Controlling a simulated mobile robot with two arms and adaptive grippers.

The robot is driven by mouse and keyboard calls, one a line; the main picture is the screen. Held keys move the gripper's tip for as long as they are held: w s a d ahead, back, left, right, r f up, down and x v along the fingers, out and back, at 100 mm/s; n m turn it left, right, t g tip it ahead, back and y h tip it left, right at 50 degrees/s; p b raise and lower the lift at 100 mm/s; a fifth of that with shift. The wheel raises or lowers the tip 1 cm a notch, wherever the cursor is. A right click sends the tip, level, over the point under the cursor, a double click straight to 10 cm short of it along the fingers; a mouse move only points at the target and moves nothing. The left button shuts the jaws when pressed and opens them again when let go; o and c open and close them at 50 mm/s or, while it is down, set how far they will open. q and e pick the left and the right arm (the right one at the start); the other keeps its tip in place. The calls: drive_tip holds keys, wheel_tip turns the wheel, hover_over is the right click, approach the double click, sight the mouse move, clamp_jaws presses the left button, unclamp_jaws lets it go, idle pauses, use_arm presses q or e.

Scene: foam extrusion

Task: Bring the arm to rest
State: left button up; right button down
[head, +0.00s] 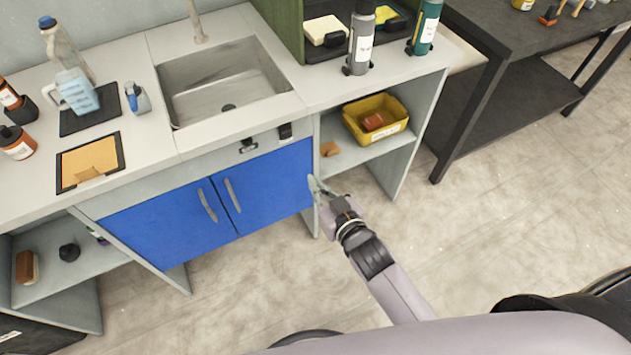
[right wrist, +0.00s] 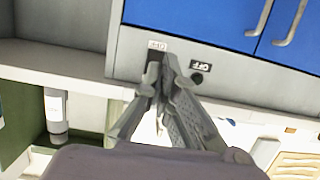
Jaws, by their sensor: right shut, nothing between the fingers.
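My right arm reaches in from the bottom right of the head view. Its gripper (head: 314,184) is shut and empty, in front of the right edge of the blue cabinet doors (head: 262,188), below the sink counter. In the right wrist view, which is turned over, the shut fingertips (right wrist: 169,62) overlap the black switch (right wrist: 153,70) on the grey panel. I cannot tell whether they touch it. My left gripper is not in view.
The sink (head: 222,82) is in the counter above. A yellow bin (head: 376,136) and an orange-brown block (head: 329,149) are on the open shelf to the right. A black table (head: 500,110) stands at the back right. The floor (head: 470,235) right of the arm is clear.

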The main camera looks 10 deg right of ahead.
idle(0.3)
drive_tip(key=s+d+f+g+h, duration=0.15)
drive_tip(key=s+f, duration=0.35)
drive_tip(key=f, duration=0.5)
drive_tip(key=s+d+f+g, duration=0.3)
drive_tip(key=s+f, duration=0.1)
drive_tip(key=f, duration=0.6)
drive_tip(key=s+d+f+g+h, duration=0.1)
drive_tip(key=s+d+f+g, duration=0.15)
drive_tip(key=s+f, duration=0.45)
drive_tip(key=s+d+f+g, duration=0.3)
drive_tip(key=s+f, duration=0.5)
drive_tip(key=s, duration=0.4)
drive_tip(key=s+d+f+g+h, duration=0.1)
drive_tip(key=s+d+f+g, duration=0.2)
drive_tip(key=s+f, duration=0.6)
drive_tip(key=s+d, duration=0.1)
drive_tip(key=s, duration=0.2)
drive_tip(key=shift+m+g, duration=0.3)
drive_tip(key=shift+h, duration=0.25)
